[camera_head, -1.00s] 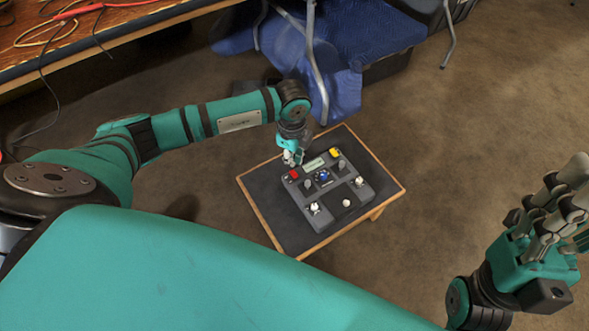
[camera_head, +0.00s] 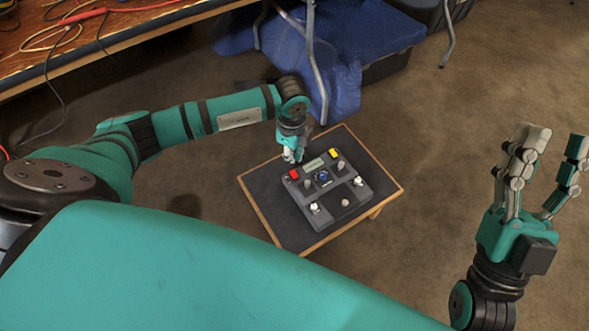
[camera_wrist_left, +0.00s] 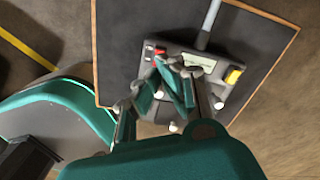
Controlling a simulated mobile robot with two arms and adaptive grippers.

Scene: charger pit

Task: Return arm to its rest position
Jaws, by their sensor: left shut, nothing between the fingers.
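My left arm reaches in from the left in the head view. Its gripper (camera_head: 289,156) points down at the back left edge of a dark control box (camera_head: 334,215), near the red button (camera_head: 294,174). It is shut and empty; I cannot tell whether it touches the box. In the left wrist view the fingers (camera_wrist_left: 170,85) are together in front of the box, beside the red button (camera_wrist_left: 159,54), and hide part of it. My right gripper (camera_head: 543,155) is raised at the right, fingers up and spread open, with nothing in them.
The box sits on a small wood-edged table (camera_head: 258,205). A yellow button (camera_head: 334,153) is at the box's back. A blue-covered chair (camera_head: 365,40) with metal legs stands behind. A workbench (camera_head: 45,75) with cables is at the back left. Carpet to the right is clear.

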